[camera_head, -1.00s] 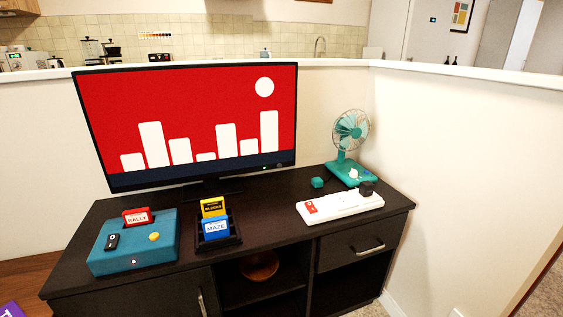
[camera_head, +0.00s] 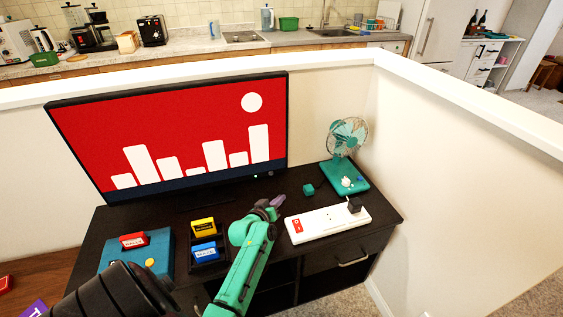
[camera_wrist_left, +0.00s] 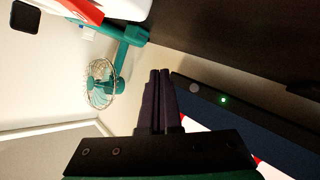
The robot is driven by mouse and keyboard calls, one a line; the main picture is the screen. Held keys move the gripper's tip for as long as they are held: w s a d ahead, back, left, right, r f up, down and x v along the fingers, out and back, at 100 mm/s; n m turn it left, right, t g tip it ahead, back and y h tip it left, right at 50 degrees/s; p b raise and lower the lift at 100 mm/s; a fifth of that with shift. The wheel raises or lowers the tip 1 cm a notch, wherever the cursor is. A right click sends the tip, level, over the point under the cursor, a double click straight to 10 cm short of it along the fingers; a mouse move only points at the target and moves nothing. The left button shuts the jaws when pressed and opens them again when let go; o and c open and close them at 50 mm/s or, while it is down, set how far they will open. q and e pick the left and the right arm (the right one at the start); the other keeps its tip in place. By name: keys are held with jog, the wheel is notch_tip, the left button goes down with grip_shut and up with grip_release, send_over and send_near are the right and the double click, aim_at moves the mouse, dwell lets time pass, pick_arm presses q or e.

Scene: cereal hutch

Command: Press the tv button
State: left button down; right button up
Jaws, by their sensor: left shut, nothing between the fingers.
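The TV (camera_head: 190,150) stands at the back of the dark cabinet, its screen lit red with white bars and a white disc. Its button (camera_head: 270,173), small and round, is on the lower right bezel beside a green light (camera_head: 256,175). In the left wrist view the grey button (camera_wrist_left: 194,88) and green light (camera_wrist_left: 223,99) show right of my fingertips. My left gripper (camera_head: 278,201) is shut and empty, in front of the bezel's lower right corner. Its dark fingers (camera_wrist_left: 160,72) appear apart from the button. My right gripper is not in view.
A white power strip (camera_head: 328,223) with a red switch lies right of my gripper, with a teal fan (camera_head: 347,150) behind it. A blue console (camera_head: 155,250) and a black cartridge holder (camera_head: 207,262) stand left on the cabinet.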

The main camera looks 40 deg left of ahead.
aim_at(271, 173)
pick_arm(q)
jog(key=shift+w+a, duration=0.3)
jog(key=shift+w, duration=0.25)
jog(key=shift+s+r, duration=0.1)
jog(key=shift+r, duration=0.05)
jog(key=shift+s+d+r, duration=0.1)
jog(key=shift+s+r, duration=0.35)
jog(key=shift+s, duration=0.05)
jog(key=w+a+b, duration=0.1)
jog(key=a+b, duration=0.1)
jog(key=w+a+b, duration=0.2)
jog(key=w+a+f+b, duration=0.1)
jog(key=a+b, duration=0.1)
jog(key=shift+w+a, duration=0.15)
jog(key=shift+w, duration=0.2)
jog(key=shift+w+a+r+b, duration=0.1)
jog(key=shift+w+a+b, duration=0.05)
jog(key=shift+a+b, duration=0.15)
jog(key=shift+w+a+r, duration=0.15)
jog(key=shift+a+r, duration=0.05)
dwell(0.5)
jog(key=shift+w+a+b, duration=0.25)
jog(key=shift+a+b, duration=0.05)
jog(key=shift+a, duration=0.05)
